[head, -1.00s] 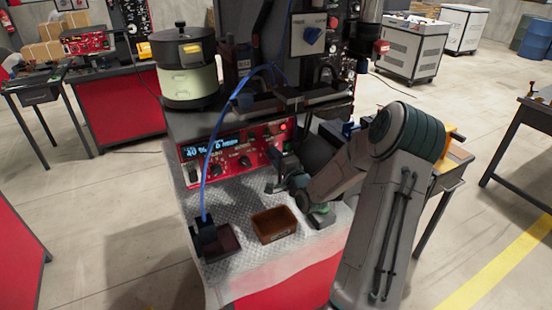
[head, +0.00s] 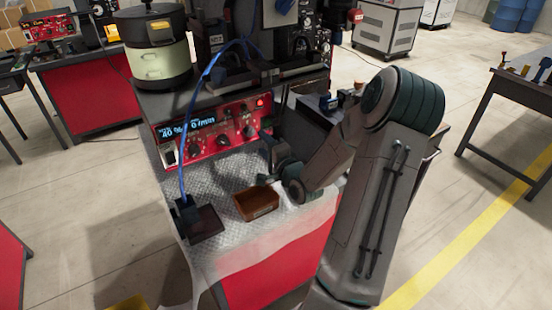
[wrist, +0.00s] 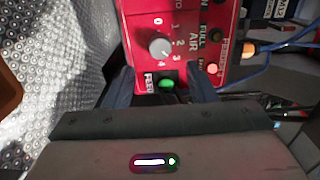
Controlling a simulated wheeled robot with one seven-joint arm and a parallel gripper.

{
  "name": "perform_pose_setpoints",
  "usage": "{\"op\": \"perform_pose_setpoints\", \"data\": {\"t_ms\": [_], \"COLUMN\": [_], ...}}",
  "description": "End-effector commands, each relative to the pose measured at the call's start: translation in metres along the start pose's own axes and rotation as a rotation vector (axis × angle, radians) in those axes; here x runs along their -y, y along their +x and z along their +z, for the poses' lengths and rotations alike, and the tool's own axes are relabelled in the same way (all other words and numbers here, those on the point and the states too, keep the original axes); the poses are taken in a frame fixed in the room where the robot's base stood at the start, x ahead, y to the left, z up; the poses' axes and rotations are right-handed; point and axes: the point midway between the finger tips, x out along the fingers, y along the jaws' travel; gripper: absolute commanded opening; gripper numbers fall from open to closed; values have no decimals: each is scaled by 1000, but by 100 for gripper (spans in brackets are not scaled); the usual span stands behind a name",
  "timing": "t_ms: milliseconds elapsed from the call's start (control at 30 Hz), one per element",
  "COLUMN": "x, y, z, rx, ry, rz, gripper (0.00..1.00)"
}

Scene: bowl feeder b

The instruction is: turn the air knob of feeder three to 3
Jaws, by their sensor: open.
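The red feeder panel (head: 205,146) has a lit blue display and several dark knobs. In the wrist view the air knob (wrist: 160,48) is a grey round knob beside the printed word AIR, with a scale of numbers up to 4 around it. Its pointer is too small to read surely. My gripper (wrist: 162,78) is open, its two dark fingers apart on either side of a green lit button below the knob. Nothing is between the fingertips. In the head view my gripper (head: 268,146) is at the panel's right end, partly hiding it.
A brown bin (head: 257,204) and a dark block with a blue hose (head: 181,165) stand on the dimpled metal top (head: 222,180). The feeder bowl (head: 157,62) stands above the panel at left. An orange-lit part (wrist: 248,47) and blue hose are right of the panel in the wrist view.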

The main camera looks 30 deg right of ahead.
Motion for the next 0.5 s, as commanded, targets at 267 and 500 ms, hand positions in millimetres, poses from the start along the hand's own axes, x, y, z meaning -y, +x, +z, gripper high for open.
{"op": "perform_pose_setpoints", "data": {"t_ms": [267,500], "x": [-1,0], "y": [-56,-73], "z": [-1,0], "rx": [-3,-1], "ry": [-1,1], "rz": [1,-1], "gripper": [51,51]}}
